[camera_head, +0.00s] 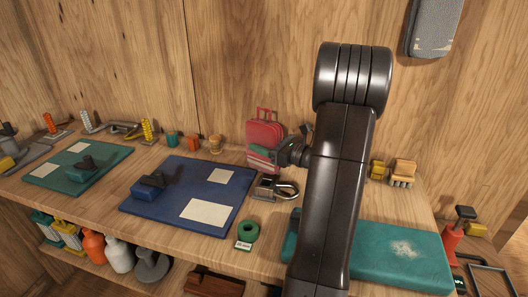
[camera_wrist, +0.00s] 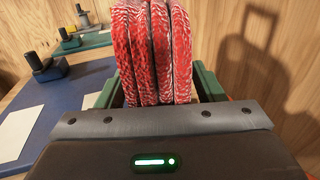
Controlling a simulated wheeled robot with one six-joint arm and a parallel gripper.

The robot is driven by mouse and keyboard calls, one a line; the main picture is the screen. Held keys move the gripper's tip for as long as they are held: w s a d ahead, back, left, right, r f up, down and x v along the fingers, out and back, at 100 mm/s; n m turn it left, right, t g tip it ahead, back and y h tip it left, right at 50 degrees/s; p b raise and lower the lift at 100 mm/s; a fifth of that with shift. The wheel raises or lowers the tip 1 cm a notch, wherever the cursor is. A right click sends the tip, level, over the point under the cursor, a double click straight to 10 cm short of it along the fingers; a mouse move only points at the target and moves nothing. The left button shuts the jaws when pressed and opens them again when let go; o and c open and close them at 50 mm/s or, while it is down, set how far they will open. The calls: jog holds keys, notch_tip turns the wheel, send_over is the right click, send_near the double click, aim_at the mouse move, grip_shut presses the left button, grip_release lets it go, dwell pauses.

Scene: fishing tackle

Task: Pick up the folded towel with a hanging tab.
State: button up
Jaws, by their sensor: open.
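The folded towel (camera_head: 264,134) is red, stands upright on the bench against the back wall, and has a loop-like tab at its top. In the wrist view the towel (camera_wrist: 152,50) shows as several thick red-and-white folds close in front of the palm. My gripper (camera_head: 262,153) reaches in from the right at the towel's lower part. Its green fingers (camera_wrist: 155,90) lie on both sides of the folds, open. Contact between fingers and towel cannot be told. My arm hides the bench right of the towel.
A padlock-like metal piece (camera_head: 275,188) and a green ring (camera_head: 248,231) sit in front of the towel. A blue mat (camera_head: 175,205) lies to the left, and a teal slab (camera_head: 400,255) lies to the right. Small jars (camera_head: 193,143) stand left of the towel.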

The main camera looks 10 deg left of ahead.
jog(key=c, duration=1.3)
notch_tip(320, 180, up, 10)
jog(key=shift+r+p, duration=0.1)
jog(key=shift+p, duration=1.15)
